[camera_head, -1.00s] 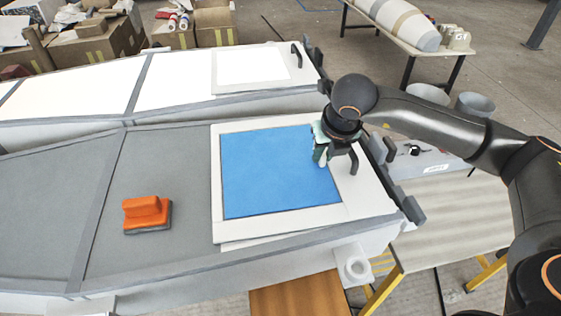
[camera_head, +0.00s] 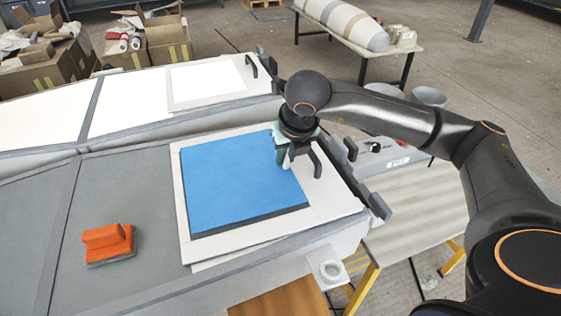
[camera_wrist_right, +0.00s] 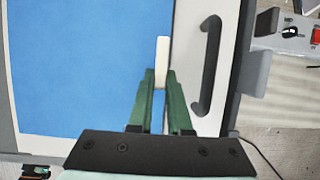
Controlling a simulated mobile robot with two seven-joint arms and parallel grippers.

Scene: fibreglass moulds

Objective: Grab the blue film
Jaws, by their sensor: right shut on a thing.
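The blue film (camera_head: 235,182) is a flat blue sheet over a white-framed opening at the right end of the grey mould. A dark strip shows along its near edge, so it appears slightly raised from the frame (camera_head: 325,198). My right gripper (camera_head: 283,160) is at the film's right edge, pointing down. In the right wrist view, its green fingers (camera_wrist_right: 160,80) are shut on a white tab (camera_wrist_right: 162,60) at the edge of the film (camera_wrist_right: 90,70). My left gripper is not in view.
An orange block-shaped tool (camera_head: 107,243) sits on the grey mould (camera_head: 130,190) left of the film. A dark handle (camera_head: 315,160) stands on the frame right of my gripper. A second, white mould (camera_head: 135,102) lies behind. A wooden-topped table (camera_head: 418,208) is at the right.

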